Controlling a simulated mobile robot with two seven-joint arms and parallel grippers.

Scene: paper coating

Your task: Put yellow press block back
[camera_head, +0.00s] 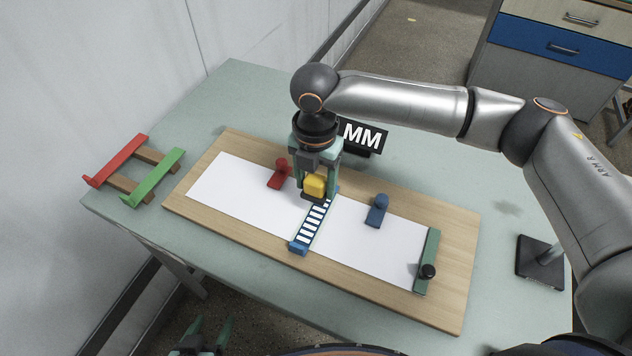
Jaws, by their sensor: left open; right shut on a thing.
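The yellow press block (315,185) is between the fingers of my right gripper (316,186), over the middle of the white paper. My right gripper is shut on it and points straight down. The block is near the upper end of the blue and white striped strip (311,224); I cannot tell whether it touches the strip. My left gripper (205,338) is open and empty at the bottom edge of the view, below the table's front edge.
The wooden board (455,260) carries the white paper (228,180), a red block (279,173), a blue block (377,210) and a green bar with a black knob (427,262). A red and green rack (152,180) stands at left. A black MM sign (362,137) stands behind.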

